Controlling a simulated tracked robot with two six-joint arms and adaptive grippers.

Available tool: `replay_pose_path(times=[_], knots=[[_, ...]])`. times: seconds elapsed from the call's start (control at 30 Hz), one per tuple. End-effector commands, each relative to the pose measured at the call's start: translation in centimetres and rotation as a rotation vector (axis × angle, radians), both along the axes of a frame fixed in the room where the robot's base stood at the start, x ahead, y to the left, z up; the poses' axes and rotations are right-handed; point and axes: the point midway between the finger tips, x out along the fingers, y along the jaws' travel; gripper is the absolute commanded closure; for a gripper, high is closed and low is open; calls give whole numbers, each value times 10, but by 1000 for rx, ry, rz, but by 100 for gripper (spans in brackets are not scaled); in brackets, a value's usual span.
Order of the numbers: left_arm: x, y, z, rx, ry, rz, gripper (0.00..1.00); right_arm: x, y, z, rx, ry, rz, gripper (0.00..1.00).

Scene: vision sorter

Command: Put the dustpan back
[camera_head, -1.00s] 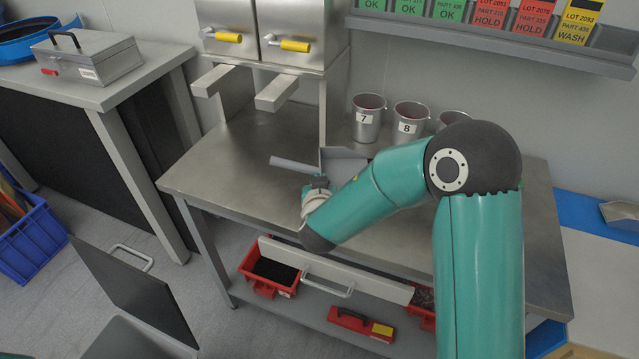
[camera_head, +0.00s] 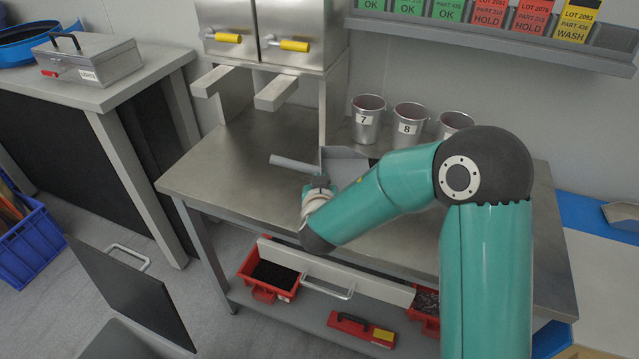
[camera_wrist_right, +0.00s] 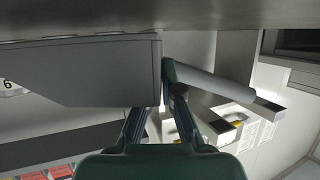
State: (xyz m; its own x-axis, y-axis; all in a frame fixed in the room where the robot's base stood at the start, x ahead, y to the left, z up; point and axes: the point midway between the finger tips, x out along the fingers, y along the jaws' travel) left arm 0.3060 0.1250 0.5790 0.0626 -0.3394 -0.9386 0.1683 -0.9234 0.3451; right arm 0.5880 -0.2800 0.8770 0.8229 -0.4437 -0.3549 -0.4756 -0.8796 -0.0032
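The grey dustpan (camera_head: 345,163) is at the work table's middle, its tube handle (camera_head: 295,164) pointing left. In the right wrist view the pan (camera_wrist_right: 85,72) fills the left side and the handle (camera_wrist_right: 215,82) runs to the right. My right gripper (camera_head: 319,182) is just in front of it, partly hidden by its own wrist. In the wrist view the right gripper's fingers (camera_wrist_right: 162,88) converge where pan and handle meet, one on each side of the pan's edge. The left finger's tip is hidden behind the pan. My left gripper is not in view.
Metal cups (camera_head: 368,118) stand behind the dustpan. A cabinet with yellow handles (camera_head: 295,45) stands at the back of the table (camera_head: 215,170). Red bins (camera_head: 268,285) are underneath. A side bench (camera_head: 110,95) holds a metal box (camera_head: 90,60). The table's left part is clear.

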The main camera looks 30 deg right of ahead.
Motion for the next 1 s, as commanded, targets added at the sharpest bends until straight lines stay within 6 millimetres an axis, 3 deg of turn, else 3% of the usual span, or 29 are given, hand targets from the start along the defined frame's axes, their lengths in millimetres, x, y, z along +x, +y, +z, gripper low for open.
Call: replay_pose_path(times=[0.03,0.67,0.87,1.0], knots=[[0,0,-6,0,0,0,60,-6,2,-25,11,45,3,100],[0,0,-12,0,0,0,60,-6,1,-28,12,45,2,100],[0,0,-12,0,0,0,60,-7,1,-28,12,45,2,65],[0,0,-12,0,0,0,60,-7,1,-28,12,45,2,65]])
